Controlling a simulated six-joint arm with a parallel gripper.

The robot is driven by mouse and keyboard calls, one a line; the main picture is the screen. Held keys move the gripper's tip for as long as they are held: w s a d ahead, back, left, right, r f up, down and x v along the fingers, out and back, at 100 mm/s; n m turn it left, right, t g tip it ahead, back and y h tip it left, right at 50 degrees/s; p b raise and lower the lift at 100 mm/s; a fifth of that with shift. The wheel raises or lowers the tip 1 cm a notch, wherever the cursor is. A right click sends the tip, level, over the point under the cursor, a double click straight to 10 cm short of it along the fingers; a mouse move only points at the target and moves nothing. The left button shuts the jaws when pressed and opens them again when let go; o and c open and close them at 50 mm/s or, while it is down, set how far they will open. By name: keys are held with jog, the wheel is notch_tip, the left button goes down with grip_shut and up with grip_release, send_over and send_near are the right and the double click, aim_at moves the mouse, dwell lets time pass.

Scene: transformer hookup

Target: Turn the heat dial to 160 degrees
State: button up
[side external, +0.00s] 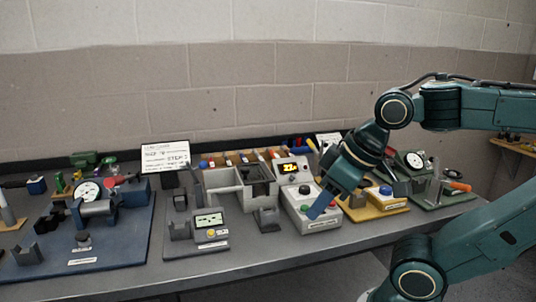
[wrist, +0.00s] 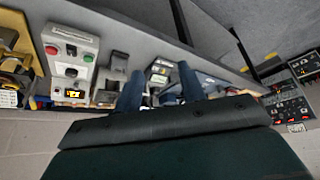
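A white control box (side external: 299,215) carries a black round knob (side external: 305,189) and a green button (side external: 304,209). Behind it stands a unit with a lit yellow display (side external: 290,168), too small for me to read surely, and a small dark round part below it. I cannot tell for sure which is the heat dial; the black knob looks most like one. In the wrist view the box (wrist: 72,35) is at upper left, with the display (wrist: 75,93) below.
A grey fixture (side external: 222,186) and a small meter (side external: 209,223) stand left of the box. A blue board (side external: 110,240) lies far left. The bench front is clear.

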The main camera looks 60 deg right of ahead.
jog(key=shift+o, duration=1.2)
jog(key=w+d+r+n+g+h, duration=0.1)
jog(key=w+d+r+n+g, duration=0.2)
jog(key=w+d, duration=0.45)
jog(key=n+g+y, duration=0.1)
jog(key=n+g, duration=0.2)
jog(key=n, duration=0.5)
send_over(305, 187)
notch_tip(305, 187, down, 5)
jog(key=shift+r, duration=0.2)
notch_tip(305, 187, down, 14)
jog(key=shift+r, duration=0.1)
